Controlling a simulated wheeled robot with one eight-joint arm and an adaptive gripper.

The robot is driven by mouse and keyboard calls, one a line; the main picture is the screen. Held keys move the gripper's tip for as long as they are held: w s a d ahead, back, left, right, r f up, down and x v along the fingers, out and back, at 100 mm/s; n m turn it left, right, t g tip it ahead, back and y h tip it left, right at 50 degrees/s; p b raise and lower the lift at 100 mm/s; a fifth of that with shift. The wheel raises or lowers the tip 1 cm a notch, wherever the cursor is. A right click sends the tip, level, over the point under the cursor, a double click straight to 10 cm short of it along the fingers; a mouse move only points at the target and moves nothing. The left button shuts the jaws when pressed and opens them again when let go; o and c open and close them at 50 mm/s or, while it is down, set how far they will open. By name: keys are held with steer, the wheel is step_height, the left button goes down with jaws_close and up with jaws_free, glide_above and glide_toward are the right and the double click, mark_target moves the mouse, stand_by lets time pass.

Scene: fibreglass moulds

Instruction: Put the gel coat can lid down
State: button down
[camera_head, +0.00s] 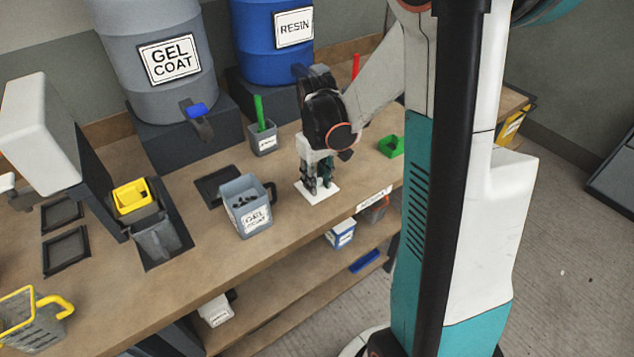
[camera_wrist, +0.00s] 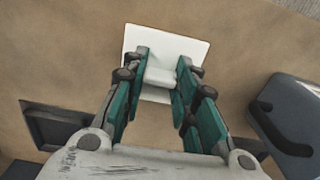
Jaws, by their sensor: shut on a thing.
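The gel coat can lid is a white square plate (camera_head: 330,193) with a raised white grip; it also shows in the wrist view (camera_wrist: 198,48). My gripper (camera_head: 319,186) points down over it with its teal fingers (camera_wrist: 163,76) shut on the raised grip. The plate is flat and at or very near the bench top; I cannot tell whether it touches. The grey gel coat can (camera_head: 252,222) stands open to the left, with dark contents and a dark handle. The can also shows at the right of the wrist view (camera_wrist: 293,105).
A dark square frame (camera_head: 205,186) lies behind the can. A grey holder with a green stick (camera_head: 263,139) and a green piece (camera_head: 390,146) stand further back. The wooden bench (camera_head: 290,225) is clear in front of the lid, up to its edge above lower shelves.

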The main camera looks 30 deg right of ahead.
steer(key=c, duration=1.3)
jaws_free()
steer(key=shift+f, duration=0.15)
step_height(320, 180, up, 12)
steer(key=p, duration=0.4)
steer(key=s+a+r+t+p, duration=0.15)
steer(key=a+r+t, duration=0.25)
steer(key=a+r, duration=0.5)
steer(key=s+a+t, duration=0.1)
steer(key=s, duration=0.2)
steer(key=s+a+t, duration=0.1)
steer(key=s+a, duration=0.1)
steer(key=s, duration=0.2)
steer(key=s+a+t+b, duration=0.1)
steer(key=s+a, duration=0.1)
steer(key=s, duration=0.2)
steer(key=shift+s+a+f, duration=0.15)
steer(key=shift+s+f, duration=0.05)
